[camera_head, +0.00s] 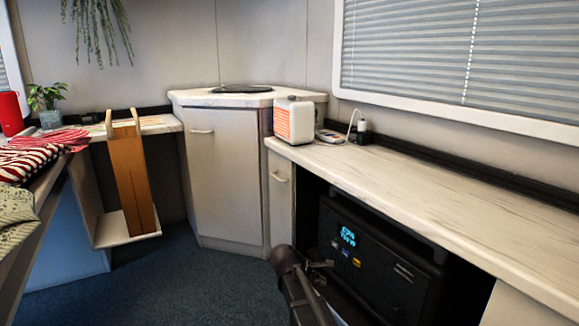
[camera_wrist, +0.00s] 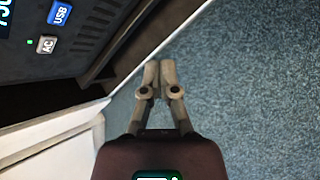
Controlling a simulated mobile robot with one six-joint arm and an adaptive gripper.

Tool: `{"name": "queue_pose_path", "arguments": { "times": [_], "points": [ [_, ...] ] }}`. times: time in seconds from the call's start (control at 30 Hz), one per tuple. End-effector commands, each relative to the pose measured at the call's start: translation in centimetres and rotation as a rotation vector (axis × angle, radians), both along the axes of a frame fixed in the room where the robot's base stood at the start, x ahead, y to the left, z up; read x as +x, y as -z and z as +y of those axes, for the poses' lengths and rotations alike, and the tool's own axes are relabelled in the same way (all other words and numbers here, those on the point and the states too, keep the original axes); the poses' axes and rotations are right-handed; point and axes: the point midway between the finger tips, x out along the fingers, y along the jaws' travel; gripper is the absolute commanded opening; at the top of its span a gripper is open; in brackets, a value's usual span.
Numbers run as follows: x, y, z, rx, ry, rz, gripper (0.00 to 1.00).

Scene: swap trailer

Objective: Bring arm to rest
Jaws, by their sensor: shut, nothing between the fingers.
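My gripper (camera_wrist: 163,66) is shut and empty in the wrist view, its two fingertips close together over the blue carpet (camera_wrist: 240,70). A black power station (camera_wrist: 95,25) with USB and AC labels is at the upper left of that view, apart from the fingers. In the head view, part of my dark arm shows at the bottom middle, in front of the power station (camera_head: 375,260), whose display is lit. My fingertips are hard to make out in the head view.
A corner cabinet (camera_head: 225,170) stands at the back. An orange-brown panel (camera_head: 130,175) and striped cloth (camera_head: 35,155) are at left. The carpet (camera_head: 190,290) at middle left is clear.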

Motion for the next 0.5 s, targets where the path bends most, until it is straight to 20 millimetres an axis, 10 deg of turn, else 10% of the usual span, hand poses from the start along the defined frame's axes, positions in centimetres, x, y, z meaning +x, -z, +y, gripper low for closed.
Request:
{"name": "queue_pose_path", "arguments": {
  "times": [0.5],
  "points": [
    [-4.0,-2.1,-2.7,0.168,0.196,-0.059,0.0]
  ]
}}
